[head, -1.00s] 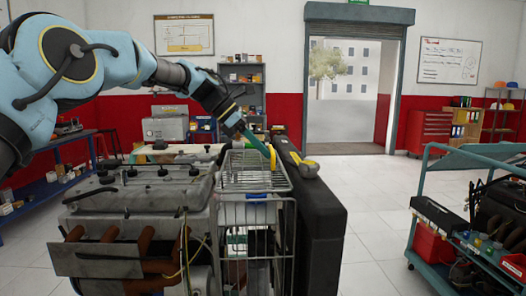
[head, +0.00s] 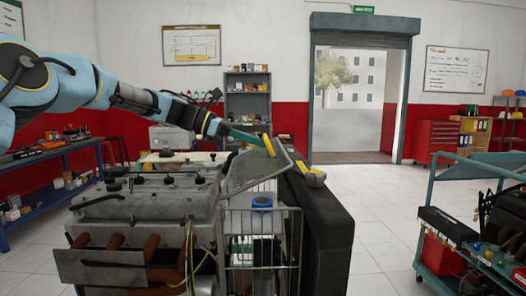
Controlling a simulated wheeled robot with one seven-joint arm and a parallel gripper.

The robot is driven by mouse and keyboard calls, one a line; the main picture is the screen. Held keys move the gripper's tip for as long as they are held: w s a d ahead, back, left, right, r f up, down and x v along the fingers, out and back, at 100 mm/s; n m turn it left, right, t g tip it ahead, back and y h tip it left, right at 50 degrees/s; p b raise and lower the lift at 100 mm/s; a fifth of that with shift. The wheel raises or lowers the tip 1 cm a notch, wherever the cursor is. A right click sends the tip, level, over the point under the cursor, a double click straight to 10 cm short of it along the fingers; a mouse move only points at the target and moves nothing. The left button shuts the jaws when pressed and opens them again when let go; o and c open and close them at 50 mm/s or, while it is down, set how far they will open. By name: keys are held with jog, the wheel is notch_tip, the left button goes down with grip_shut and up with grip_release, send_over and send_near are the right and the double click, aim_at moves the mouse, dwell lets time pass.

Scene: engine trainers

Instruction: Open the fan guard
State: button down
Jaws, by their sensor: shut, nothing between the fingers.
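The fan guard (head: 233,222) is a wire cage standing between the engine (head: 150,212) and a tall black panel. Its mesh lid (head: 250,172) is tilted up, with the upper edge near my gripper and the cage's top partly uncovered. My gripper (head: 269,146), teal with yellow tips, is shut and empty at the lid's raised edge. I cannot tell whether the tips touch the lid. A blue ring-shaped thing (head: 262,202) shows at the top of the cage, below the lid.
A teal cart (head: 440,240) with tools is at the right. The white floor between them is clear. A blue workbench (head: 45,180) stands at the left.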

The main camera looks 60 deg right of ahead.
jog(key=w+a+r+g+h+b, duration=0.3)
jog(key=w+a+g+h+b, duration=0.1)
jog(key=w+a+g+h, duration=0.1)
jog(key=shift+w+a+g+h, duration=0.4)
jog(key=shift+w+g+h, duration=0.1)
jog(key=shift+w+g, duration=0.9)
